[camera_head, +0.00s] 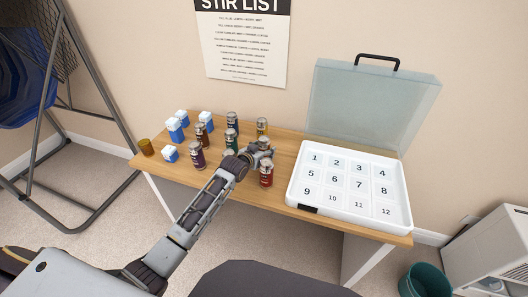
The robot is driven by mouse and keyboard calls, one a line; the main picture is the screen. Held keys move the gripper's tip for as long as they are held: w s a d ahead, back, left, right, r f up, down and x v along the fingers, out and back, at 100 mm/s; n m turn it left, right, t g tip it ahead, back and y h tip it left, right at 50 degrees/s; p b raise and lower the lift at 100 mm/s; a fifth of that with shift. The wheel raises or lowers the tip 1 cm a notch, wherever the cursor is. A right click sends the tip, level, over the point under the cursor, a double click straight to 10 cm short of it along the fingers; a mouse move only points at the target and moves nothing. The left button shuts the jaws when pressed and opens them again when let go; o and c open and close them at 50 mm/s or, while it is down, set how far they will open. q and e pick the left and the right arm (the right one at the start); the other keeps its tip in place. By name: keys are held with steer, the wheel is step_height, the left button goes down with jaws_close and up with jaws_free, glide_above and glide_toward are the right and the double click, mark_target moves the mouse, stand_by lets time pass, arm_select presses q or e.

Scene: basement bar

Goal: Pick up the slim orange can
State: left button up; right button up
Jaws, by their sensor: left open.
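Several small cans with silver tops stand in a group on the wooden table. A yellow-orange can (262,127) stands at the back right of the group. A red can (266,177) stands at the front right. Another can (264,143) is partly hidden behind my left gripper (257,154). I cannot tell which can is the slim orange one. My left gripper is open, reaching in from the front among the right-hand cans, just behind the red can and in front of the yellow-orange one. Its fingers are small and partly unclear. My right gripper is out of view.
Several blue-and-white boxes (175,130) and an amber cup (147,147) stand at the table's left. Dark cans (197,156) stand left of my gripper. A white numbered tray (394,208) with an open clear lid (365,105) fills the right side.

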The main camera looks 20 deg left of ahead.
arm_select(q)
steer(key=shift+x, duration=2)
steer(key=shift+w, duration=0.15)
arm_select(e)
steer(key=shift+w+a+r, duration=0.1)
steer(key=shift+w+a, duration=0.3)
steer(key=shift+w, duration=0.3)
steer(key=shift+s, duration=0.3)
arm_select(q)
steer(key=shift+c, duration=0.3)
steer(key=c, duration=1.2)
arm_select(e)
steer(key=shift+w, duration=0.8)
